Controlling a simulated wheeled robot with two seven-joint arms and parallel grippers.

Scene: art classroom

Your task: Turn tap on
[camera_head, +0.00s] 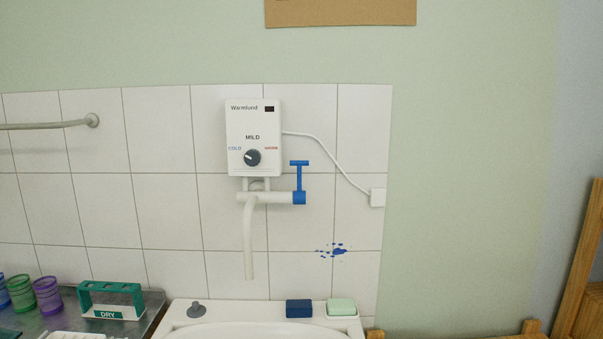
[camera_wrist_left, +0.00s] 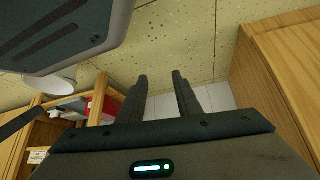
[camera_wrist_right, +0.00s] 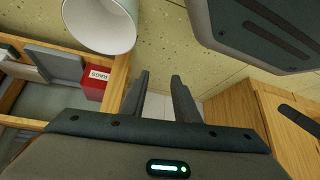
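The tap (camera_head: 262,198) is a white pipe below a white water heater (camera_head: 254,137) on the tiled wall in the head view. Its spout (camera_head: 248,245) hangs down over the basin (camera_head: 265,331). A blue T-shaped handle (camera_head: 299,178) stands upright at the tap's right end. No water shows under the spout. Neither gripper shows in the head view. My left gripper (camera_wrist_left: 159,76) is open and empty in the left wrist view. My right gripper (camera_wrist_right: 160,78) is open and empty in the right wrist view. Neither wrist view shows the tap.
A blue sponge (camera_head: 299,308) and a green soap (camera_head: 341,306) lie on the basin's rim, with a grey plug (camera_head: 196,310) at left. A green rack (camera_head: 111,300) and cups (camera_head: 48,294) stand left. A white cord (camera_head: 335,158) runs right of the heater.

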